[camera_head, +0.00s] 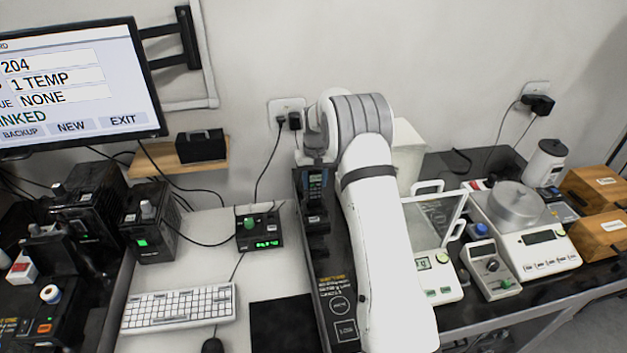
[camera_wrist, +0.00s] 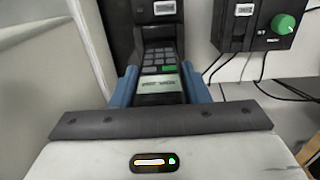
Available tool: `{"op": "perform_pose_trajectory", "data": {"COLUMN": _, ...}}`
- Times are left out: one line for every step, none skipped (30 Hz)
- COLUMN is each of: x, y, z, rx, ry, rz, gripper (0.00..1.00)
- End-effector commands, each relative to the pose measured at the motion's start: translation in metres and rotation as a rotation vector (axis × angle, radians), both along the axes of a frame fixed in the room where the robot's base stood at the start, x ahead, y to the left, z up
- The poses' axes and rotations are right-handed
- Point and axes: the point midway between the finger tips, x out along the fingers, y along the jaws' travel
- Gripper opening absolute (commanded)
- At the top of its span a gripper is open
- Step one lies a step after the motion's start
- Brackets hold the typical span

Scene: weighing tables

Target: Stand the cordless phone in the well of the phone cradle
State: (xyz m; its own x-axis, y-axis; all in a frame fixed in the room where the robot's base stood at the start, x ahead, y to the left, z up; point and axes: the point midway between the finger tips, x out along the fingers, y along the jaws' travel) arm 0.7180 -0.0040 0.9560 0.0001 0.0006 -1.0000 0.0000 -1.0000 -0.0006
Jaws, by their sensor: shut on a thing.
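The cordless phone (camera_head: 316,184) is dark, with a keypad and a pale screen. It is roughly upright at the left edge of the dark bench. In the wrist view the phone (camera_wrist: 160,62) sits between the two blue fingers of my gripper (camera_wrist: 160,90), which is shut on it. My gripper (camera_head: 318,160) is at the phone's upper end in the head view. The black phone cradle (camera_head: 316,222) is directly below the phone, and in the wrist view the cradle (camera_wrist: 157,14) lies beyond its lower end. I cannot tell whether the phone's foot is inside the well.
A black box with a green knob (camera_head: 258,232) stands close left of the cradle. A keyboard (camera_head: 180,308) and black mat (camera_head: 285,325) lie in front on the pale desk. My arm covers part of the bench; glass-sided scales (camera_head: 437,280) stand to its right.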

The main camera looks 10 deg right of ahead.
Motion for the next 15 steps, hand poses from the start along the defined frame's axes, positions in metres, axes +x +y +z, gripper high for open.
{"op": "perform_pose_trajectory", "data": {"x": 0.0002, "y": -0.0001, "z": -0.0001, "rx": 0.0, "ry": -0.001, "rz": 0.0, "gripper": 0.14}}
{"op": "perform_pose_trajectory", "data": {"x": 0.0001, "y": -0.0001, "z": -0.0004, "rx": 0.0, "ry": -0.001, "rz": 0.0, "gripper": 0.14}}
{"op": "perform_pose_trajectory", "data": {"x": 0.0001, "y": -0.0002, "z": -0.001, "rx": 0.0, "ry": 0.0, "rz": 0.0, "gripper": 0.14}}
{"op": "perform_pose_trajectory", "data": {"x": 0.0001, "y": -0.0002, "z": -0.0014, "rx": 0.0, "ry": 0.0, "rz": 0.0, "gripper": 0.14}}
{"op": "perform_pose_trajectory", "data": {"x": 0.0001, "y": -0.0002, "z": -0.0019, "rx": 0.0, "ry": 0.0, "rz": 0.0, "gripper": 0.14}}
{"op": "perform_pose_trajectory", "data": {"x": 0.0001, "y": -0.0003, "z": -0.0025, "rx": 0.0, "ry": 0.0, "rz": 0.0, "gripper": 0.14}}
{"op": "perform_pose_trajectory", "data": {"x": 0.0001, "y": -0.0003, "z": -0.003, "rx": 0.0, "ry": 0.0, "rz": 0.0, "gripper": 0.14}}
{"op": "perform_pose_trajectory", "data": {"x": 0.0001, "y": -0.0003, "z": -0.0035, "rx": 0.0, "ry": 0.0, "rz": 0.0, "gripper": 0.14}}
{"op": "perform_pose_trajectory", "data": {"x": 0.0001, "y": -0.0003, "z": -0.0041, "rx": 0.0, "ry": 0.0, "rz": 0.0, "gripper": 0.14}}
{"op": "perform_pose_trajectory", "data": {"x": 0.0001, "y": -0.0003, "z": -0.0046, "rx": 0.0, "ry": 0.0, "rz": 0.0, "gripper": 0.14}}
{"op": "perform_pose_trajectory", "data": {"x": 0.0001, "y": -0.0004, "z": -0.005, "rx": 0.0, "ry": 0.0, "rz": -0.001, "gripper": 0.14}}
{"op": "perform_pose_trajectory", "data": {"x": 0.0001, "y": -0.0004, "z": -0.0056, "rx": 0.0, "ry": 0.0, "rz": 0.0, "gripper": 0.14}}
{"op": "perform_pose_trajectory", "data": {"x": 0.0001, "y": -0.0004, "z": -0.0061, "rx": 0.0, "ry": 0.0, "rz": -0.001, "gripper": 0.14}}
{"op": "perform_pose_trajectory", "data": {"x": 0.0, "y": -0.0004, "z": -0.0066, "rx": 0.0, "ry": 0.0, "rz": -0.001, "gripper": 0.14}}
{"op": "perform_pose_trajectory", "data": {"x": 0.0001, "y": -0.0004, "z": -0.0071, "rx": 0.0, "ry": 0.0, "rz": -0.001, "gripper": 0.14}}
